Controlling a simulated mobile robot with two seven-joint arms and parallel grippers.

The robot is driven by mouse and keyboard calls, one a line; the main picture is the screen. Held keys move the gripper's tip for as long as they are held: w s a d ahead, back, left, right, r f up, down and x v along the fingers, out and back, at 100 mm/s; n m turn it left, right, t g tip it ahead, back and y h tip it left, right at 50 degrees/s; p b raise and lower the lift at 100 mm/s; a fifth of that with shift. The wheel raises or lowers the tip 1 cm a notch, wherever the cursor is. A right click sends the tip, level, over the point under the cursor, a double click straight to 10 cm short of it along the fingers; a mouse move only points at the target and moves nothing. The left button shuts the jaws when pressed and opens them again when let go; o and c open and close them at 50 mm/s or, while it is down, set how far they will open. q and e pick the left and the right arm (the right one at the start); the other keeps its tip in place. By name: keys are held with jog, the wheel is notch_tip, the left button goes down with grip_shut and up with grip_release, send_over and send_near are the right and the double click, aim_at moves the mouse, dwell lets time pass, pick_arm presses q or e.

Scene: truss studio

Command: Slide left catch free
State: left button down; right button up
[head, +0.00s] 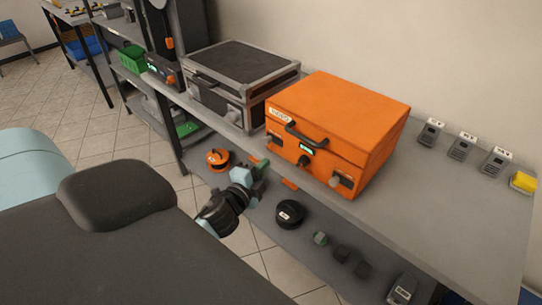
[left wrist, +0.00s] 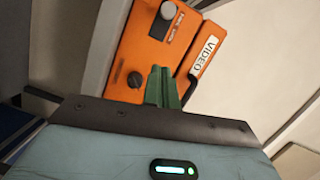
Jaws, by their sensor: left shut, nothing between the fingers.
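The orange case (head: 345,115) sits closed on the grey bench, its front carrying a handle (head: 303,137), a dark knob (head: 304,160) and two catches. The left catch (head: 275,141) is a dark plate with a grey knob; it also shows at the top of the left wrist view (left wrist: 157,24). The right catch (head: 342,182) looks similar. My left gripper (head: 262,166) is in front of and below the case's left front. Its green fingers (left wrist: 163,86) are shut and empty, apart from the left catch in the wrist view. My right gripper is not in view.
A black and grey case (head: 242,70) stands to the left of the orange one. Several small grey devices (head: 462,146) and a yellow block (head: 523,182) lie to the right. The lower shelf holds an orange reel (head: 217,159) and a black round item (head: 290,213).

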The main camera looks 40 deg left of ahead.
pick_arm(q)
jog(key=shift+s+d+r, duration=0.1)
jog(key=shift+s+d, duration=0.1)
jog(key=shift+s, duration=0.85)
